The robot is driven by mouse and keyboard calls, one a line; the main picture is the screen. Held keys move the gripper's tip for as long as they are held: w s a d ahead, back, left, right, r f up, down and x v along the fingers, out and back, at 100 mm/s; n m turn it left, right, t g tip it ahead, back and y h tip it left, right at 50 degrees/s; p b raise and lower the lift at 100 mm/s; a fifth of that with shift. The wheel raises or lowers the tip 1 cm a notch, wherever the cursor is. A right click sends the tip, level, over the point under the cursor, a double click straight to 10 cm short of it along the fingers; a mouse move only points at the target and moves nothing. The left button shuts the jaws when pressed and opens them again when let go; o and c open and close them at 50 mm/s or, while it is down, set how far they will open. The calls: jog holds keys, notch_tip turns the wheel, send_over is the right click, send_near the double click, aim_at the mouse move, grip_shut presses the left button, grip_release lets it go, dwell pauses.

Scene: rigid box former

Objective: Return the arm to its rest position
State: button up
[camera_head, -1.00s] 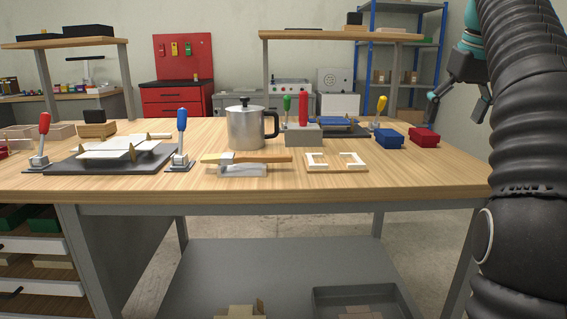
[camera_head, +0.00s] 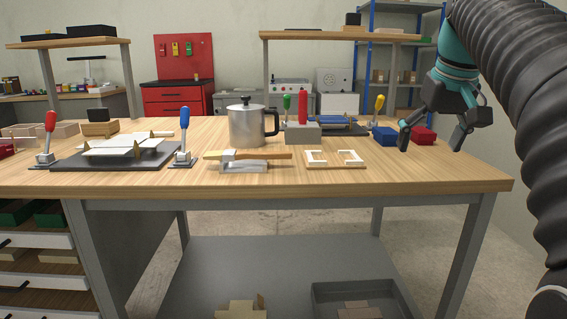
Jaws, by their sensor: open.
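My gripper (camera_head: 432,143) hangs at the right of the head view, fingers pointing down and spread apart, with nothing between them. It shows in front of the red box (camera_head: 424,136) and partly covers it. The blue box (camera_head: 384,137) is just left of the fingers. I cannot tell the exact height of the fingertips above the table. My black ribbed arm runs down the right edge of the view.
The wooden workbench (camera_head: 400,182) holds a steel pot (camera_head: 247,127), a brush (camera_head: 247,155) on a holder, a white framed fixture (camera_head: 334,159), a grey block with red and green handles (camera_head: 302,134), and a dark plate (camera_head: 118,158) between two toggle clamps. The front right bench top is clear.

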jog(key=s+a+f, duration=0.3)
jog(key=s+f, duration=0.3)
jog(key=f, duration=0.3)
jog(key=s+a+f+t, duration=0.1)
jog(key=s+a+f, duration=0.2)
jog(key=s+f, duration=0.4)
jog(key=s+a+f, duration=0.4)
jog(key=s+f, duration=0.3)
jog(key=f, duration=0.5)
jog(key=shift+f+t, duration=0.3)
